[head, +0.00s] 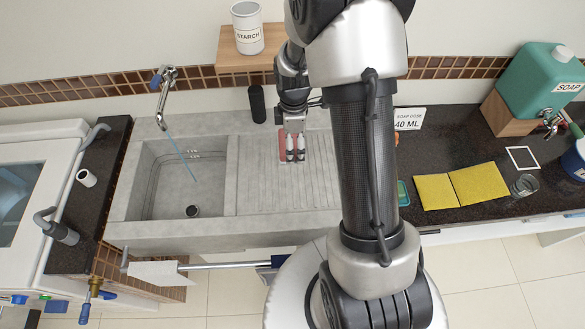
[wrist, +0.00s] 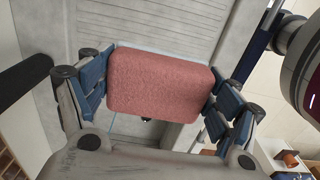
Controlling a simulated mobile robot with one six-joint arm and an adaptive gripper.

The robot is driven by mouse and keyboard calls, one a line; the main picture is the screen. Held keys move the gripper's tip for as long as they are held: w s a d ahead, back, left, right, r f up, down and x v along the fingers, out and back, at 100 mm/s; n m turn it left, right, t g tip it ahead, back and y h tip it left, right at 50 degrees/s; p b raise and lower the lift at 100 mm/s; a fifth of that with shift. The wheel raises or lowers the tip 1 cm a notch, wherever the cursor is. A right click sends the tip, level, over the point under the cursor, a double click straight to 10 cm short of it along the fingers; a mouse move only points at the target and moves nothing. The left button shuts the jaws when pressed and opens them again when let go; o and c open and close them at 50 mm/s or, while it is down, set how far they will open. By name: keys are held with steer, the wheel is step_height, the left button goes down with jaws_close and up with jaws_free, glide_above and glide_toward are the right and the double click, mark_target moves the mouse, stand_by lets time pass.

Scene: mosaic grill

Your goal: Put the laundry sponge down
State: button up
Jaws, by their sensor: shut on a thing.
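The laundry sponge is a pinkish-red block with rounded corners, filling the middle of the wrist view (wrist: 160,82). My gripper (wrist: 162,90) is shut on the sponge, with a blue-padded finger at each short end. In the head view my gripper (head: 295,155) points down over the ribbed drainboard (head: 260,185) of the grey sink. A small red part of the sponge (head: 283,143) shows around the fingers there. I cannot tell whether its underside touches the drainboard.
The sink basin (head: 163,195) lies left of the drainboard, with a tap (head: 165,85) running a thin blue stream. A black cylinder (head: 257,103) stands behind. On the right counter are yellow cloths (head: 435,190), a glass (head: 524,185) and a green soap dispenser (head: 540,80).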

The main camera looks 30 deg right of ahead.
mark_target(293, 177)
step_height(293, 177, down, 16)
steer(key=shift+w+f+b, duration=0.1)
steer(key=shift+f+b, duration=0.05)
steer(key=shift+b, duration=0.95)
steer(key=o, duration=0.5)
steer(key=shift+f, duration=0.15)
steer(key=o, duration=0.4)
steer(key=shift+c, duration=0.2)
